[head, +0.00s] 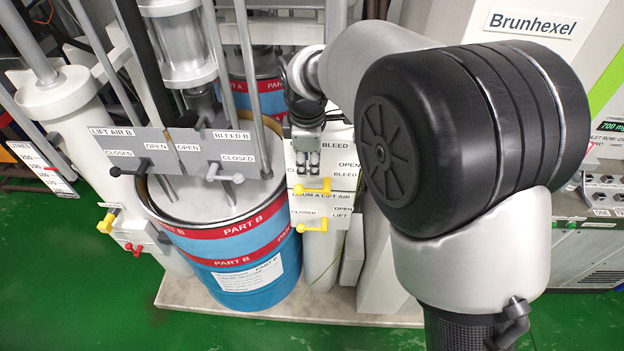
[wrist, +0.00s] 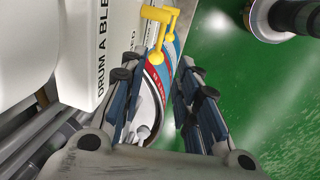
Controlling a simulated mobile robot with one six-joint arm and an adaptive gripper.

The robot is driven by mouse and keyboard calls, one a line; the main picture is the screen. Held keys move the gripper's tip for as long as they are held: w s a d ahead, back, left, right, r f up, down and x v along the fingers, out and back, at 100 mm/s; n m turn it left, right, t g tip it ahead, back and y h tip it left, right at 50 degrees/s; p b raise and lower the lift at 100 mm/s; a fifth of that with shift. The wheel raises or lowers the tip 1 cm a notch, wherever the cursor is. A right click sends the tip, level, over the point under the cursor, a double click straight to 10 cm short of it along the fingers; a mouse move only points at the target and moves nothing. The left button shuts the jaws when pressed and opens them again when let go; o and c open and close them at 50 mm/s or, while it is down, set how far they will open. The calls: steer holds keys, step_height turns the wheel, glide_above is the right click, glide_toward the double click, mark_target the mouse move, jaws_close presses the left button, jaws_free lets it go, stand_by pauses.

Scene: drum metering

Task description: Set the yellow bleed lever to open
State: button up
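The yellow bleed lever (head: 312,187) sits on the white panel right of the blue drum in the head view, its arm reaching to the right. A yellow lever also shows at the top of the wrist view (wrist: 160,18), beside a panel reading "DRUM A BLE…". My gripper (head: 308,167) is just above the bleed lever in the head view, pointing down. In the wrist view its two dark fingers (wrist: 168,75) stand apart with nothing between them, and the lever is beyond their tips. Contact with the lever is not visible.
A second yellow lever (head: 312,226) is just below, on the drum A lift air panel. A grey panel (head: 180,148) with black and grey levers stands to the left, over the blue drum (head: 240,262). The green floor (head: 130,325) is clear in front.

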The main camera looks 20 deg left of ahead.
mark_target(311, 191)
steer(key=f, duration=0.4)
steer(key=w+f, duration=0.1)
steer(key=f, duration=0.3)
steer(key=w+f, duration=0.1)
steer(key=f, duration=0.3)
steer(key=shift+w+a, duration=0.2)
steer(key=shift+a, duration=0.1)
steer(key=shift+d+r, duration=0.1)
jaws_close()
